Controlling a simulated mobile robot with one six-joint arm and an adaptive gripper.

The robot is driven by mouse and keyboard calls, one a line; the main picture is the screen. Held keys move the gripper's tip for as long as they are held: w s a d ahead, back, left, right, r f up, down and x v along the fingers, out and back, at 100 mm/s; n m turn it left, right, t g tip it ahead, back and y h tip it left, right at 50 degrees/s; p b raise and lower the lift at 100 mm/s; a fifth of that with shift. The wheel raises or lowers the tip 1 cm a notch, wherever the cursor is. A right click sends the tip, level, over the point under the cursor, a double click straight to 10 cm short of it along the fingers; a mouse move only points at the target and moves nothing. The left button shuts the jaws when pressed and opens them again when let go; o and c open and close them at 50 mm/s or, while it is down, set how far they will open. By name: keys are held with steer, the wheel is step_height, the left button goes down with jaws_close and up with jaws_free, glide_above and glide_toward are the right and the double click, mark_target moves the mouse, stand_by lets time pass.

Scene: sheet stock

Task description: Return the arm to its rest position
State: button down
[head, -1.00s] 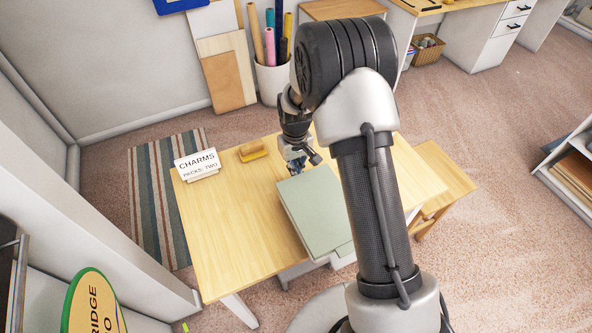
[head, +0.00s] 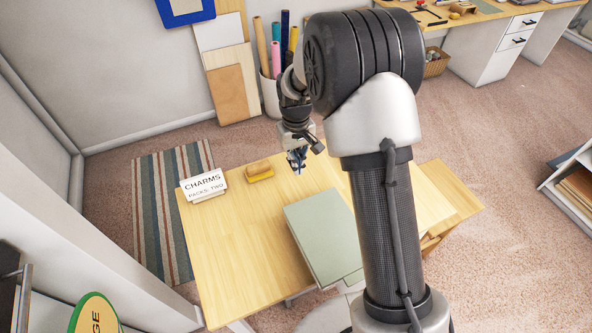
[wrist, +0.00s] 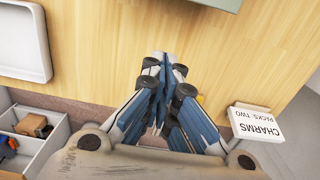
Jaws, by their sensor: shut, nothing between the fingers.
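My gripper (head: 298,169) is shut and empty above the far part of the wooden table (head: 225,245). In the wrist view my gripper (wrist: 165,62) shows its fingers closed together over the bare tabletop. My arm's large links stand over the right side of the table in the head view and hide part of it. A grey-green sheet stack (head: 318,232) lies on the table, nearer than the gripper and apart from it.
A white sign reading CHARMS, PACKS: TWO (head: 204,186) stands at the table's left far edge. A yellow-and-tan block (head: 259,171) lies beside it. A white bin with coloured rolls (head: 270,95) stands behind. The table's left part is clear.

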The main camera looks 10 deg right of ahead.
steer(key=s+r+t+b, duration=0.1)
steer(key=s+r, duration=0.4)
steer(key=r, duration=0.3)
steer(key=s+r+t+b, duration=0.1)
steer(key=s+r, duration=0.5)
steer(key=r, duration=0.2)
steer(key=s+d+r+m+t+b, duration=0.1)
steer(key=s+r+m+t+b, duration=0.1)
steer(key=s, duration=1.7)
steer(key=shift+s+r+t, duration=0.15)
steer(key=shift+r+t, duration=0.15)
steer(key=shift+r, duration=0.25)
